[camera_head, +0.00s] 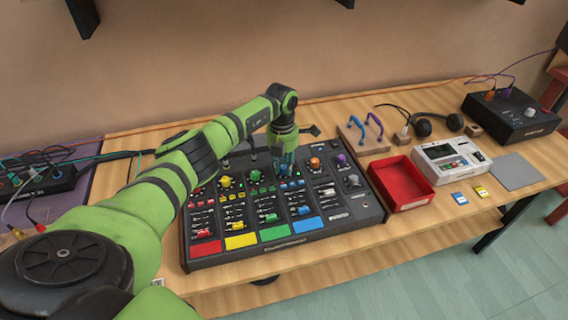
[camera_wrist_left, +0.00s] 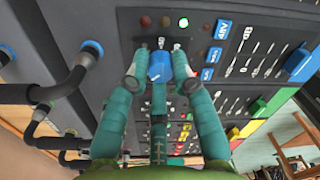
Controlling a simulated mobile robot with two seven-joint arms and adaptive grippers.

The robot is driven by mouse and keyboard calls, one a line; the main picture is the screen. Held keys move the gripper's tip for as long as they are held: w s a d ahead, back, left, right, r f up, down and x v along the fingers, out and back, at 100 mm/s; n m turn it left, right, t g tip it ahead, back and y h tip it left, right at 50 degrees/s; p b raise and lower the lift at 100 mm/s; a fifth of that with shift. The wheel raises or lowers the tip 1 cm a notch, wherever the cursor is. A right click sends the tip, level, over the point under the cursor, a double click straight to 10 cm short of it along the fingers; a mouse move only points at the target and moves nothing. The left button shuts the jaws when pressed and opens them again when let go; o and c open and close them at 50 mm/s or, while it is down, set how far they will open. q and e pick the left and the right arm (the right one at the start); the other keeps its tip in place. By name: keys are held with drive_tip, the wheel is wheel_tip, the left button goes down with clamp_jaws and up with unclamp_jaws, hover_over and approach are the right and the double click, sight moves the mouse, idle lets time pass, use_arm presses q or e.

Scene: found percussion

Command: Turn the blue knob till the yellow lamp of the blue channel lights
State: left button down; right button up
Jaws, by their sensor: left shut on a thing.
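The mixer (camera_head: 348,226) lies on the wooden bench, with red, yellow, green and blue channel labels along its front. The blue label (camera_head: 308,225) marks the blue channel. My left gripper (camera_head: 286,168) reaches down over the back part of that channel. In the left wrist view the blue knob (camera_wrist_left: 158,66) sits between the two fingertips of my left gripper (camera_wrist_left: 159,74), which are shut on it. Beside it are three small lamps: a bright green one (camera_wrist_left: 183,22) and two dull brownish-orange ones (camera_wrist_left: 155,21), which look unlit. My right gripper is out of view.
A red tray (camera_head: 401,183) and a white device (camera_head: 451,157) stand right of the mixer. Headphones (camera_head: 436,123) and a black box (camera_head: 511,115) are farther back. In the left wrist view black cables (camera_wrist_left: 62,85) plug in at the left, close to the fingers.

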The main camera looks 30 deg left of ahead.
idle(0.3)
use_arm(q)
drive_tip(key=shift+w, duration=0.1)
drive_tip(key=shift+m+b, duration=0.3)
drive_tip(key=m+b, duration=0.2)
drive_tip(key=shift+b, duration=0.35)
drive_tip(key=shift+d+m+b, duration=0.15)
drive_tip(key=shift+m+b, duration=0.95)
drive_tip(key=shift+m, duration=0.5)
drive_tip(key=shift+r, duration=0.15)
